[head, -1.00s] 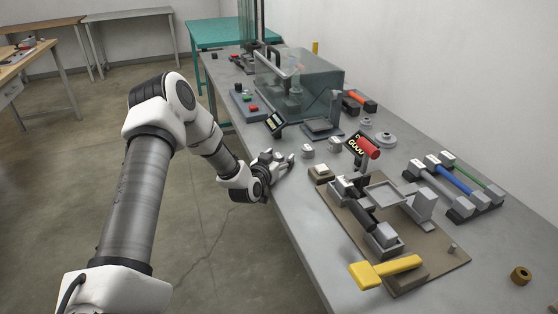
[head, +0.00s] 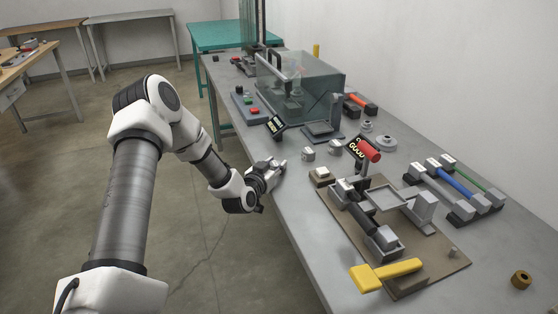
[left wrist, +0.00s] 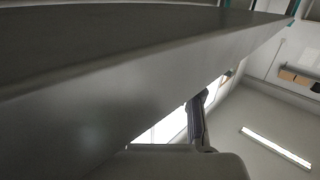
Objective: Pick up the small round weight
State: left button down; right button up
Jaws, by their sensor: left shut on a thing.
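My left gripper (head: 277,166) is at the left edge of the grey bench in the head view, low over its top. Its fingers are shut on a small pale grey thing, mostly hidden by them, which looks like the small round weight. Two small grey cylinders stand to the right of it, a nearer one (head: 308,154) and another (head: 335,148), apart from the gripper. The left wrist view shows mainly the underside and edge of the bench, with no weight visible. My right gripper is in no view.
A brown board (head: 435,262) with a fixture and a yellow-handled tool (head: 385,273) lies in front. A clear box (head: 300,85) stands behind.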

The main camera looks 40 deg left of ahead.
pick_arm(q)
jog(key=f+p+v, duration=0.2)
jog(key=p+v, duration=0.1)
jog(key=v, duration=1.1)
jog(key=shift+s, duration=0.5)
jog(key=shift+f, duration=0.1)
